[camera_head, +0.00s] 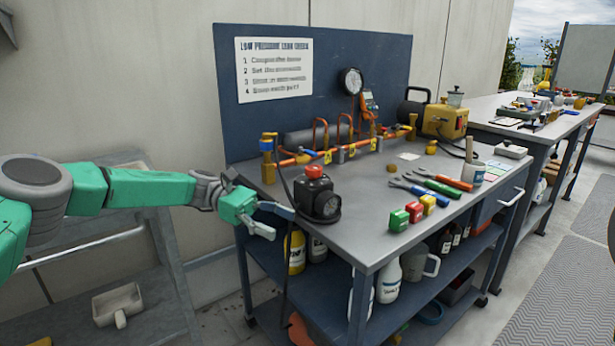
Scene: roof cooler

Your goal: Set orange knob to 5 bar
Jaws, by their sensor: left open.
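An orange-red knob (314,172) sits on top of a small dark regulator (312,195) near the left front edge of the workbench top (370,230). A round black dial (327,205) is on its front; its reading is too small to make out. My left gripper (281,222) is open and empty. It is at the bench's left edge, to the left of and lower than the knob in the picture, apart from it. My right gripper is not in view.
Behind the regulator runs a copper pipe assembly (330,150) with a round gauge (350,81). A dark hose (284,185) hangs beside the regulator. A grey cart (140,300) stands left.

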